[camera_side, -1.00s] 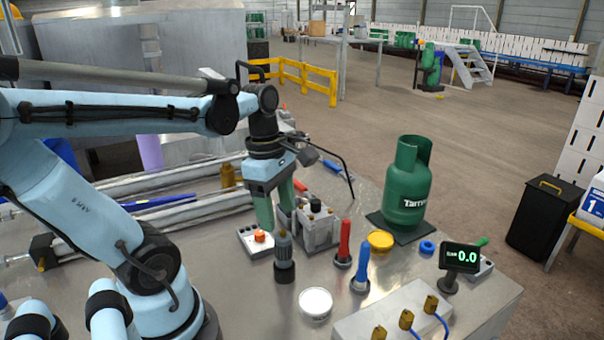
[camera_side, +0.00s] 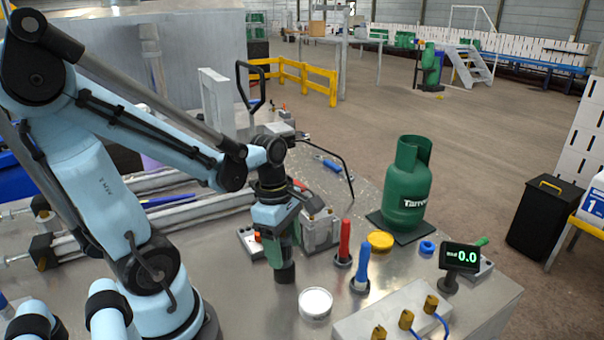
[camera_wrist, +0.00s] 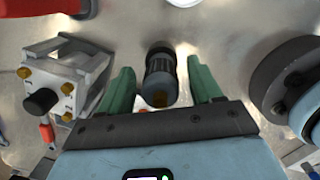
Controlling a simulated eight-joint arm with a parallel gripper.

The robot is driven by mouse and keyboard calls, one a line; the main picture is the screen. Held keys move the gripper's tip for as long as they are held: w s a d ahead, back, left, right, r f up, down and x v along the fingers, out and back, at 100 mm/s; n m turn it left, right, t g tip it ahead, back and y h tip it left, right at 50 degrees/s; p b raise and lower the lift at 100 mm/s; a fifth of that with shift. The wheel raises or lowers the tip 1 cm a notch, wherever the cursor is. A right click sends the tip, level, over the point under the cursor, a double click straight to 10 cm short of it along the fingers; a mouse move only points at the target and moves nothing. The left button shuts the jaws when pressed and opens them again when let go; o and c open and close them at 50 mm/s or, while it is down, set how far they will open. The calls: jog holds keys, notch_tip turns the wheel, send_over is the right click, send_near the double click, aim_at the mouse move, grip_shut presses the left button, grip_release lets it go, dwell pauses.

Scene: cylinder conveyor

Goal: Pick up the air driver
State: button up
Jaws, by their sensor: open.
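The air driver, a dark grey and black cylinder with a brass fitting on top, stands upright in a dark round holder (camera_side: 285,273) on the metal bench. In the wrist view the air driver (camera_wrist: 160,72) shows between my two green fingers, with a gap on both sides. My gripper (camera_side: 283,248) points down over it; it also shows in the wrist view (camera_wrist: 160,68), open, with nothing held. In the side view my fingers and wrist hide most of the driver.
A metal block (camera_side: 318,230) stands close right of my gripper. Red (camera_side: 344,240) and blue (camera_side: 362,262) handled tools, a white tub (camera_side: 315,303) and a yellow lid (camera_side: 380,241) are nearby. A green gas cylinder (camera_side: 405,188) and a display (camera_side: 460,258) stand farther right.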

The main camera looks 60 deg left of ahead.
jog(key=shift+f, duration=0.6)
grip_shut()
jog(key=shift+r, duration=0.1)
